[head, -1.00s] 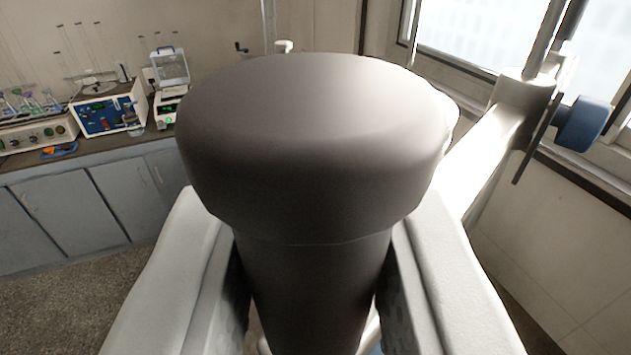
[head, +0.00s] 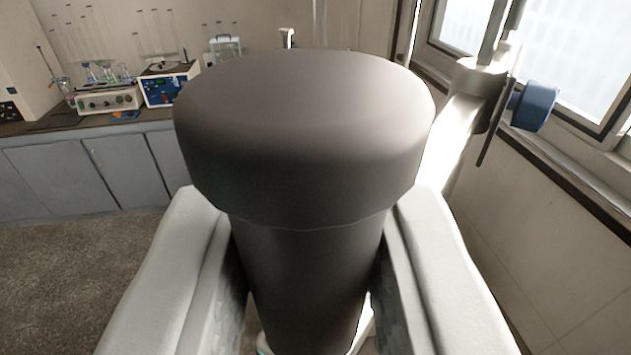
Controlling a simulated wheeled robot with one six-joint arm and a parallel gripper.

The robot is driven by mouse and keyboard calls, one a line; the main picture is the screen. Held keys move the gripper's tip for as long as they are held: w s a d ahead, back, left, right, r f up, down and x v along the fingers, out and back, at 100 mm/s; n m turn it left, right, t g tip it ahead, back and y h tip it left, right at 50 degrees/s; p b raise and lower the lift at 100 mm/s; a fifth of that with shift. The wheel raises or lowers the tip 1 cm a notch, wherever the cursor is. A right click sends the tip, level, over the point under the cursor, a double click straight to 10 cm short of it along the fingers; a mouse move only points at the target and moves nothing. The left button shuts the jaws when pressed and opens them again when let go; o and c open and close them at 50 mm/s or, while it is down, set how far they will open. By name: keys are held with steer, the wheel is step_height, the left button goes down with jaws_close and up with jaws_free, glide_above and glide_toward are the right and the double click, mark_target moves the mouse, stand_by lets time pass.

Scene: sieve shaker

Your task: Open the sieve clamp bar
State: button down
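A large dark grey handle (head: 305,140) with a wide rounded head and a narrower stem fills the middle of the head view. My gripper (head: 310,285) has its two pale fingers on both sides of the stem, pressed against it. The lower end of the stem is cut off by the frame. A pale bar (head: 448,150), apparently the sieve clamp bar, runs from behind the handle up to a metal post at the right. A blue knob (head: 533,106) sits beside that post. Where the handle joins the bar is hidden.
A bench (head: 90,130) with grey cabinets stands at the back left and carries lab devices, among them a blue-fronted box (head: 172,86). A window (head: 570,60) and tiled wall are at the right. The floor (head: 80,270) at the left is clear.

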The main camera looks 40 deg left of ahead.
steer(key=shift+d, duration=0.2)
stand_by(0.3)
steer(key=c, duration=1.2)
jaws_free()
steer(key=shift+s+d, duration=0.1)
steer(key=shift+s, duration=0.05)
steer(key=v, duration=1.7)
steer(key=shift+d, duration=0.2)
steer(key=shift+s, duration=0.1)
